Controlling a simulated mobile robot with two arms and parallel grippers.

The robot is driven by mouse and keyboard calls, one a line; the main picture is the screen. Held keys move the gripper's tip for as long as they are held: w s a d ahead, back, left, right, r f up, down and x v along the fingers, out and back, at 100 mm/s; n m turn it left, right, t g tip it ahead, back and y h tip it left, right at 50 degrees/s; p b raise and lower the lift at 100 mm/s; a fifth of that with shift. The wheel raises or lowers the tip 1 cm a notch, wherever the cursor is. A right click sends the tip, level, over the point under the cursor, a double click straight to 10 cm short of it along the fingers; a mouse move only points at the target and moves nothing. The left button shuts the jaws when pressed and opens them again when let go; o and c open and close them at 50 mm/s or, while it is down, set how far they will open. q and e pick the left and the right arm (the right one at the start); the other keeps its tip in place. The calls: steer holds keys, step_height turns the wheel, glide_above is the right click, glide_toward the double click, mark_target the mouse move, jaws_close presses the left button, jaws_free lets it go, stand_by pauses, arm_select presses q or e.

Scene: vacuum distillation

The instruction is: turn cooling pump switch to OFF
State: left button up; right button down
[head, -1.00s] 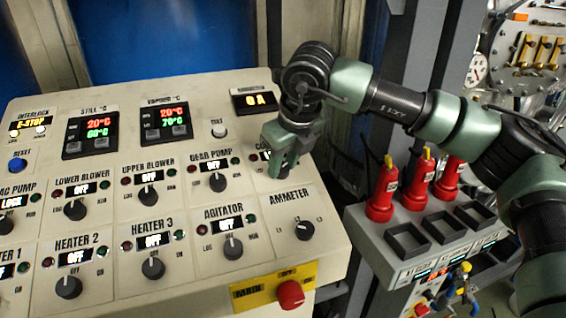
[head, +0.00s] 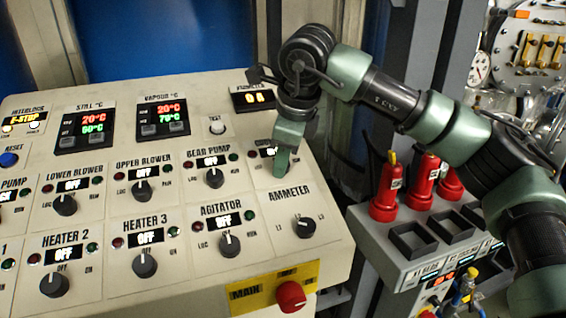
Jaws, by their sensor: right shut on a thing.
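The cooling pump switch is at the upper right of the control panel (head: 180,205), right of the gear pump knob. My right gripper (head: 282,168) reaches down over it and is shut on its knob, which the fingers hide. The cooling pump label is also covered. Part of its small display (head: 267,152) shows beside the fingers, but I cannot read its state. My left gripper is not in view.
The gear pump knob (head: 213,178) is close on the left and the ammeter knob (head: 304,227) is below. A red main switch (head: 291,296) sits at the panel's bottom edge. Red handheld units (head: 387,192) stand in a grey rack (head: 375,240) to the right.

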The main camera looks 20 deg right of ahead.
steer(key=shift+a+f+n, duration=0.1)
steer(key=shift+n, duration=1.6)
steer(key=c, duration=1)
jaws_free()
steer(key=shift+c, duration=0.2)
steer(key=b+v, duration=0.2)
steer(key=v, duration=0.5)
steer(key=shift+r, duration=0.4)
steer(key=shift+a, duration=0.1)
